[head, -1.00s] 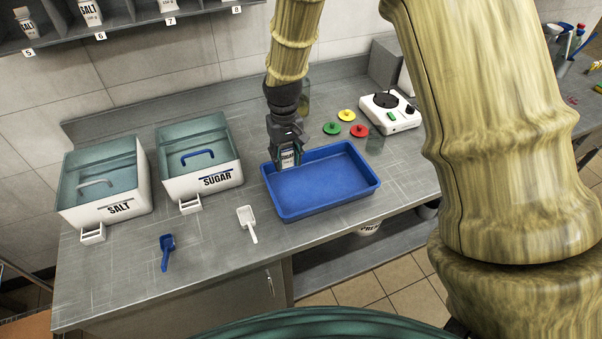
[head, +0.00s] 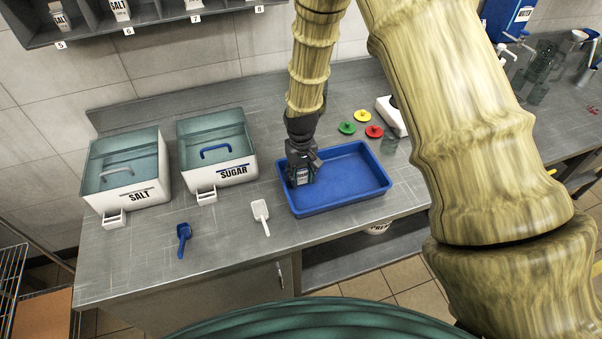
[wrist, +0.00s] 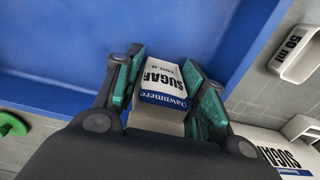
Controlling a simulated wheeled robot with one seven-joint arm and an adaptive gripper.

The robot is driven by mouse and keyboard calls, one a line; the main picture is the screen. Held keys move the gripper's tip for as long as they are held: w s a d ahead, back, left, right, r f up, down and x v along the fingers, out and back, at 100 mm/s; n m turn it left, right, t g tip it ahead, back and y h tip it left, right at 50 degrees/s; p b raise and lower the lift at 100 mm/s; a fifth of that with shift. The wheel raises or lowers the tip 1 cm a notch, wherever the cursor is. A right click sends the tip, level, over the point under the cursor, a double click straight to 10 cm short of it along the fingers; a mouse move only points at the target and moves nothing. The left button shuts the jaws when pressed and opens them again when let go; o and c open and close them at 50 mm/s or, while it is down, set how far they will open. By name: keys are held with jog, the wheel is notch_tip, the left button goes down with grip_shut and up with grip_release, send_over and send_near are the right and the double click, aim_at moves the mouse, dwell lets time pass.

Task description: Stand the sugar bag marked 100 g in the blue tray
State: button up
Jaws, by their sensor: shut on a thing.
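The sugar bag (wrist: 162,85) is white with a blue band; its label reads SUGAR and what looks like 100 g in the wrist view. My gripper (head: 303,180) is shut on it, with one teal-padded finger on each side. The blue tray (head: 352,193) lies on the grey counter. In the head view the gripper and bag are over the tray's left end, low inside its outline. The tray's blue floor and wall (wrist: 60,55) fill the wrist view behind the bag. I cannot tell whether the bag's base touches the tray floor.
The SUGAR bin (head: 232,171) and SALT bin (head: 140,196) stand left of the tray. A white scoop (head: 260,212) and a blue scoop (head: 183,235) lie in front. Green (head: 347,128), yellow (head: 362,116) and red (head: 374,131) lids lie behind the tray. The tray's right part is empty.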

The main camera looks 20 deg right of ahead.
aim_at(301, 166)
jog(key=shift+f, duration=0.25)
jog(key=o, duration=1.2)
jog(key=shift+c, duration=0.2)
jog(key=shift+r, duration=0.1)
jog(key=shift+r+b, duration=1.85)
jog(key=shift+r, duration=4.2)
